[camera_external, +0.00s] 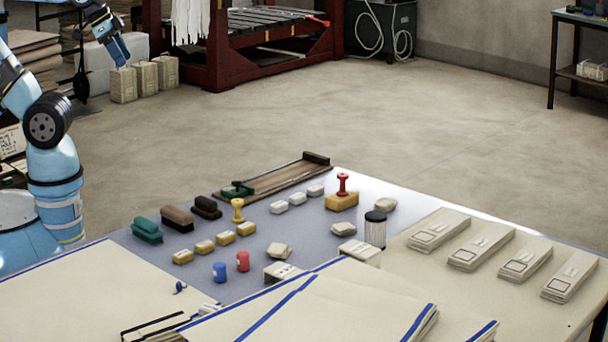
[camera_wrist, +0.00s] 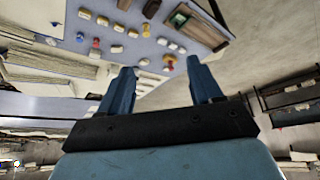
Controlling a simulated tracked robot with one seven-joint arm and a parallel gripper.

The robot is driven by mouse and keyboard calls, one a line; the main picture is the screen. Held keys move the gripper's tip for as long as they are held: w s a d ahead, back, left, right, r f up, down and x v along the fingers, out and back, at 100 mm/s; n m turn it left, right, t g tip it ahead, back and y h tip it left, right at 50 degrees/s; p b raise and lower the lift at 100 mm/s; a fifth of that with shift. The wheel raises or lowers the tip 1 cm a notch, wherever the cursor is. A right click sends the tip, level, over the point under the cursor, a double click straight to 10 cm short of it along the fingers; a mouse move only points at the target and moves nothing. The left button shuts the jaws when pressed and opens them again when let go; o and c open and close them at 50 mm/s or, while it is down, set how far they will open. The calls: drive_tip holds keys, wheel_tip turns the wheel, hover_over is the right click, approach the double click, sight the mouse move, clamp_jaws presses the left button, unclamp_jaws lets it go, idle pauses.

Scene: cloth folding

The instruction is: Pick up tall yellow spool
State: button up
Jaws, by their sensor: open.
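The tall yellow spool (camera_external: 238,210) stands upright on the blue-grey mat on the table, just right of the dark brushes and behind a row of small yellow blocks. My gripper (camera_external: 120,52) is at the upper left in the external view, high and far from the table. In the wrist view my gripper (camera_wrist: 160,68) shows two blue fingers spread apart with nothing between them.
Green (camera_external: 147,230) and brown brushes (camera_external: 178,218) stand left of the yellow spool. Red (camera_external: 243,261) and blue cylinders (camera_external: 219,271) stand in front. A wooden board (camera_external: 285,180) lies behind.

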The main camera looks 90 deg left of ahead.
drive_tip(key=shift+f, duration=0.1)
idle(0.4)
drive_tip(key=w+d+f+n+g+h, duration=0.3)
drive_tip(key=w+f+n+h, duration=0.25)
drive_tip(key=f, duration=0.25)
drive_tip(key=w+d+f+n+g+h, duration=0.2)
drive_tip(key=w+f+n+h, duration=0.25)
drive_tip(key=w+f, duration=0.2)
drive_tip(key=n+t, duration=0.8)
drive_tip(key=n, duration=0.8)
approach(235, 200)
drive_tip(key=shift+h, duration=0.4)
drive_tip(key=x, duration=0.4)
drive_tip(key=shift+w+a+f, duration=0.15)
drive_tip(key=shift+w+a, duration=0.1)
drive_tip(key=shift+w, duration=0.05)
drive_tip(key=shift+f+x, duration=0.15)
drive_tip(key=shift+x, duration=1.2)
drive_tip(key=shift+f+x, duration=0.15)
drive_tip(key=shift+x, duration=1.15)
drive_tip(key=shift+s, duration=0.15)
